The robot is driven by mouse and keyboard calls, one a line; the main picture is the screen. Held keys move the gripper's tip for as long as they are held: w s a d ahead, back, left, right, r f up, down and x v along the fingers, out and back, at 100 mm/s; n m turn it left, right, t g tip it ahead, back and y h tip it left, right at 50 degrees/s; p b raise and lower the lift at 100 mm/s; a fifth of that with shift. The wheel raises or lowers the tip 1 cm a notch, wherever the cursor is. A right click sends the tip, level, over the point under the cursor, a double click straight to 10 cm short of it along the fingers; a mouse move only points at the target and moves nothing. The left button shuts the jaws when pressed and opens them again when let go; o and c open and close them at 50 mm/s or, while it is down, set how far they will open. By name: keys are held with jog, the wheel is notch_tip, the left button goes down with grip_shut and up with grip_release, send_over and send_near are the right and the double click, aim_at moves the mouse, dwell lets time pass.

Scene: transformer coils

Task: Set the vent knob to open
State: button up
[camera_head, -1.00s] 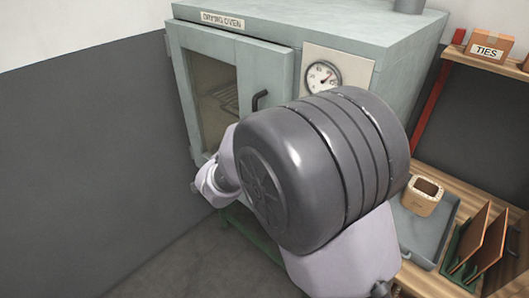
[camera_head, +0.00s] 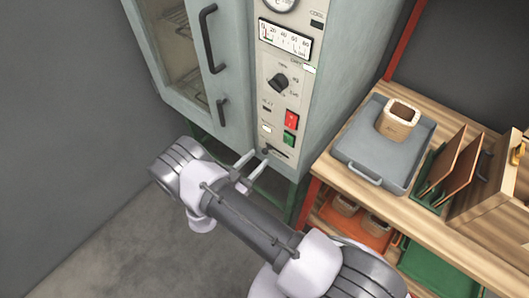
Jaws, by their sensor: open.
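The pale green-grey oven (camera_head: 342,75) shows its control panel (camera_head: 262,100). A black rotary knob (camera_head: 279,83) sits mid-panel, with small marks around it that I cannot read; its setting is unclear. Near the panel's bottom is a dark slot with a small dark knob (camera_head: 265,152). I cannot tell from the lettering which of these is the vent knob. My gripper (camera_head: 252,166) is open and empty, its two fingers pointing up toward the panel's lower end, close to the small dark knob. I cannot tell whether it touches anything.
Red (camera_head: 291,120) and green (camera_head: 289,138) switches sit between the two knobs. The oven door (camera_head: 188,60) with black handles (camera_head: 208,40) is shut, at left. At right, a wooden bench carries a grey tray (camera_head: 360,148) holding a tan container (camera_head: 398,120). Open floor lies at lower left.

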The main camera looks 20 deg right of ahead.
aim_at(264, 152)
jog(key=x, duration=0.5)
jog(key=shift+b, duration=0.4)
grip_shut()
dwell(0.9)
